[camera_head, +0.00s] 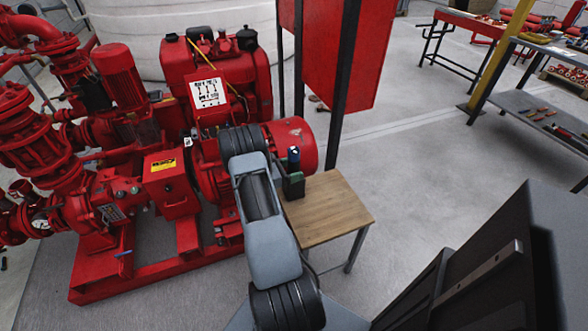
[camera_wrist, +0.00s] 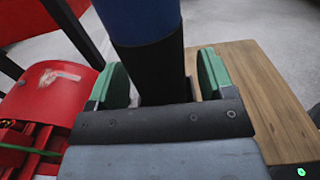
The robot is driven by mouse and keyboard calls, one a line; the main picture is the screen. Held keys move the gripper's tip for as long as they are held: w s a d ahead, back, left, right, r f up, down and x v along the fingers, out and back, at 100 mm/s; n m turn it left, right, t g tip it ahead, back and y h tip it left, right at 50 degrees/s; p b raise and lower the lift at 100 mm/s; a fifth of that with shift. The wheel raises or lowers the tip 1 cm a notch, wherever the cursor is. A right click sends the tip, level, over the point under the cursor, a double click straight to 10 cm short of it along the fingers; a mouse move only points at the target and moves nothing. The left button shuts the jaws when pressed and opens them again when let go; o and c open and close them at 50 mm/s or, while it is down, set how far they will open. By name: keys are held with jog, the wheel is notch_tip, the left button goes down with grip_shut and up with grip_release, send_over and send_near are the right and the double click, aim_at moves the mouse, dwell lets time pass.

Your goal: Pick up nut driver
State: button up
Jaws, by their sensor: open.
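The nut driver (camera_head: 293,154) shows in the head view as a small upright blue and black handle at the left end of a small wooden table (camera_head: 342,205). In the wrist view the nut driver (camera_wrist: 148,48) is large and close, blue above and black below, its top cut off by the frame. My gripper (camera_wrist: 165,80) is open, with one green finger pad on each side of the black part. A narrow gap shows on the right side; I cannot tell whether the left pad touches. The gripper body hides the lower end. My gripper also shows in the head view (camera_head: 293,184).
The red pumpset (camera_head: 175,183) stands close on the left of the table. A dark post (camera_head: 343,80) and a red panel (camera_head: 345,45) rise behind it. Benches with tools (camera_head: 540,115) stand at the back right. The floor between is clear.

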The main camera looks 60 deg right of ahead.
jog(key=shift+d, duration=0.15)
jog(key=c, duration=1.1)
